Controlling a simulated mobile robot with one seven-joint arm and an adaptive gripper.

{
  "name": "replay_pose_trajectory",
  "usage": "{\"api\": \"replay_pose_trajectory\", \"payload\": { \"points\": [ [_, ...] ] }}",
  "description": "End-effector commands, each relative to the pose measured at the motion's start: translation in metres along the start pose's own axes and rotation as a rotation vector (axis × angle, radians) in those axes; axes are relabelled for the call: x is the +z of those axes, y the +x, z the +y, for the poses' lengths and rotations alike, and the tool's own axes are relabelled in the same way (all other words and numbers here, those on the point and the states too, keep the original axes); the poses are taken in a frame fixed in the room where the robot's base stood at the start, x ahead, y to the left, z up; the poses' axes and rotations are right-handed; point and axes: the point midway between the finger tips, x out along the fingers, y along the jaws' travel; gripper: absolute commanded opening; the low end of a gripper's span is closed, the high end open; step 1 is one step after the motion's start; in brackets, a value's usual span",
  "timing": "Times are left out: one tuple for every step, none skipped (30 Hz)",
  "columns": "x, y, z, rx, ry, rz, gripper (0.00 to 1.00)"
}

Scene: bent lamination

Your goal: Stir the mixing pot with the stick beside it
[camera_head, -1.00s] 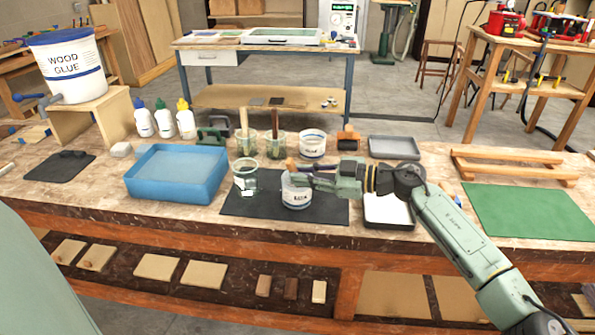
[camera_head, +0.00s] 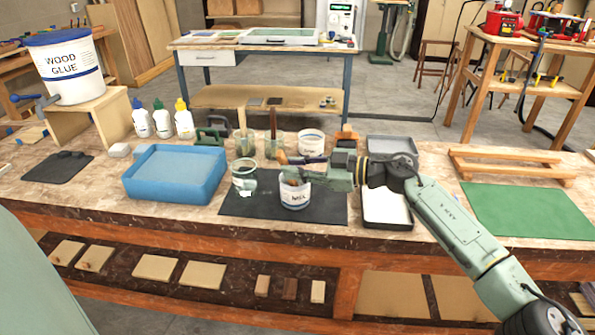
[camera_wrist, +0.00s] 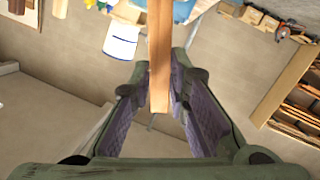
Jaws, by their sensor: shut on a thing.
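The mixing pot (camera_head: 295,194) is a small white tub with a dark label, standing on the dark mat (camera_head: 240,207) in the head view. My gripper (camera_head: 312,174) is shut on the wooden stick (camera_head: 282,158), directly over the pot's rim. The stick's tip shows just above the gripper; its lower part is hidden by the gripper and pot wall, so I cannot tell how deep it reaches. In the wrist view the stick (camera_wrist: 160,50) runs between the fingers of my gripper (camera_wrist: 158,98). The pot is not recognisable there.
A glass jar (camera_head: 244,178) stands close left of the pot, and a blue tub (camera_head: 176,190) further left. Jars with brushes (camera_head: 273,145) and a white tub (camera_head: 311,143) stand behind. A pale tray (camera_head: 388,210) lies to the right. The green mat (camera_head: 530,210) is clear.

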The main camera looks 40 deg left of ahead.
Motion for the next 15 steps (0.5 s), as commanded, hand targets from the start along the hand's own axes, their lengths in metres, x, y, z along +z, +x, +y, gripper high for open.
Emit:
{"api": "replay_pose_trajectory", "payload": {
  "points": [
    [-0.004, 0.000, 0.000, 0.000, -0.001, 0.000, 0.00],
    [-0.006, 0.000, 0.000, -0.001, -0.001, 0.000, 0.00],
    [-0.010, 0.000, -0.001, -0.001, -0.001, 0.000, 0.00],
    [-0.012, 0.000, 0.000, -0.001, -0.001, 0.000, 0.00],
    [-0.015, 0.000, 0.000, -0.001, -0.001, 0.000, 0.00],
    [-0.018, 0.000, 0.000, -0.001, -0.001, 0.000, 0.00],
    [-0.021, 0.000, 0.000, -0.001, -0.001, 0.000, 0.00],
    [-0.023, 0.000, 0.000, 0.000, -0.001, 0.000, 0.00],
    [-0.026, 0.000, 0.000, 0.000, -0.001, 0.000, 0.00],
    [-0.028, 0.000, 0.000, 0.000, -0.001, 0.000, 0.00],
    [-0.031, 0.000, 0.000, -0.001, 0.000, 0.000, 0.00],
    [-0.034, 0.000, 0.000, -0.002, 0.000, 0.000, 0.00],
    [-0.036, 0.000, -0.001, -0.002, -0.001, 0.000, 0.00],
    [-0.039, 0.000, -0.001, -0.002, -0.001, 0.000, 0.00],
    [-0.042, 0.000, 0.000, -0.001, -0.001, 0.000, 0.00]
  ]
}}
